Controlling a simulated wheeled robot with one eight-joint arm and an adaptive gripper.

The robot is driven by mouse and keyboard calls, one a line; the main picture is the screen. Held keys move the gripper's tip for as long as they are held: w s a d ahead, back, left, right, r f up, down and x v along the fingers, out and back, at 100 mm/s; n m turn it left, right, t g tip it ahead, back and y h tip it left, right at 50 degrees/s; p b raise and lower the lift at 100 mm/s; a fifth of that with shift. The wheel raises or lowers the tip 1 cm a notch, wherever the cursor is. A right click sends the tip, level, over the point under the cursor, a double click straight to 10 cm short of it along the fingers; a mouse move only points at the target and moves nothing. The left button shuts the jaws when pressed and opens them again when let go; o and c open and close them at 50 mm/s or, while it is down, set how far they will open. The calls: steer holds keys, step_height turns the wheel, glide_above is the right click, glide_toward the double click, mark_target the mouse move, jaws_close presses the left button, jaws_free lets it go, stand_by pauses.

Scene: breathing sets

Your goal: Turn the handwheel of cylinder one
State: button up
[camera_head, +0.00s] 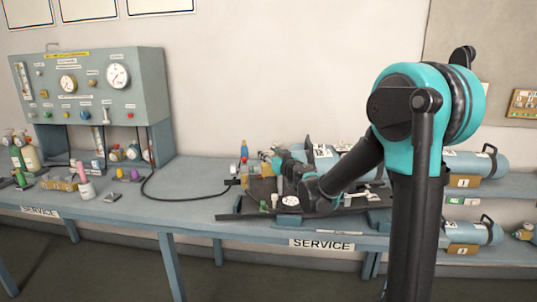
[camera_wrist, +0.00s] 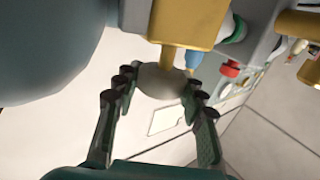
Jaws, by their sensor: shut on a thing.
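In the wrist view, a pale grey rounded handwheel (camera_wrist: 162,82) sits at the end of a brass valve (camera_wrist: 186,22). My gripper (camera_wrist: 158,88) is shut on the handwheel, with one dark finger on each side of it. A blue-grey cylinder (camera_wrist: 45,45) fills the upper left of the wrist view. In the head view, my arm reaches down over the service bench, and my gripper works among crowded parts there. The arm partly hides the valve end, and I cannot read a number on the held cylinder.
A grey gauge panel (camera_head: 92,92) stands on the left of the bench (camera_head: 190,180). A black hose (camera_head: 165,198) loops across the bench. More blue cylinders (camera_head: 470,163) lie on the right. In the wrist view, a red knob (camera_wrist: 230,68) and a green-ringed fitting (camera_wrist: 235,30) are close by.

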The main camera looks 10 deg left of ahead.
steer(key=shift+n+g+y, duration=0.6)
steer(key=shift+n+y, duration=0.1)
steer(key=shift+y, duration=0.1)
steer(key=shift+s, duration=0.1)
steer(key=o, duration=1.2)
steer(key=shift+d, duration=0.1)
steer(key=v, duration=1.2)
